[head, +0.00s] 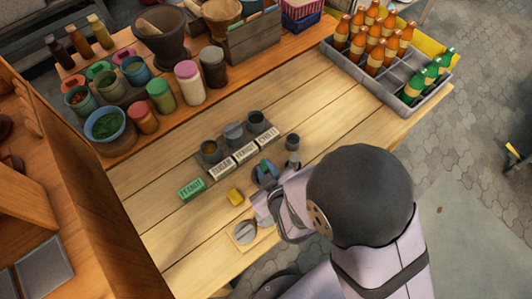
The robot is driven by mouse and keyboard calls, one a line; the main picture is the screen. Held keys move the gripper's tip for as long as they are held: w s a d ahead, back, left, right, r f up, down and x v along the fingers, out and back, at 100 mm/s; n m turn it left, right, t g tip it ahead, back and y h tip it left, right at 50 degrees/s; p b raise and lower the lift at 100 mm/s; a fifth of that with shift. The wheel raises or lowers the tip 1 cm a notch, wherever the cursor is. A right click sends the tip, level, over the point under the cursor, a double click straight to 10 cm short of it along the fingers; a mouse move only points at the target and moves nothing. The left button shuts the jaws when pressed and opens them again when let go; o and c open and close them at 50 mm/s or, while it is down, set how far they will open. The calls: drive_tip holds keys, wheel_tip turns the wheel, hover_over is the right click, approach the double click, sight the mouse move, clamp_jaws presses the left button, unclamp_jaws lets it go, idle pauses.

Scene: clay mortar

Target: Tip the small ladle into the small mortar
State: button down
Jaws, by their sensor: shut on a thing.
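My gripper (271,193) is low over the front middle of the table, in front of the label blocks, and my arm covers much of it. It is shut on the small ladle, which is mostly hidden. A dark blue-grey round thing (258,179) with a green patch shows at the fingers. It looks like the small mortar, but I cannot tell mortar from ladle clearly. I cannot see whether the ladle is level or tilted.
Small dark cups (210,152) stand behind white label blocks (245,153). Another cup (292,142) stands right of them. Jars and a bottle crate (370,85) stand farther back.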

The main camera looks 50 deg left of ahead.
drive_tip(key=shift+s+d+p, duration=0.4)
drive_tip(key=shift+d+p, duration=0.15)
drive_tip(key=shift+p, duration=0.55)
drive_tip(key=shift+f, duration=0.1)
drive_tip(key=shift+w+a+r+h+p, duration=0.1)
drive_tip(key=shift+r+h+p, duration=0.2)
drive_tip(key=shift+p, duration=0.3)
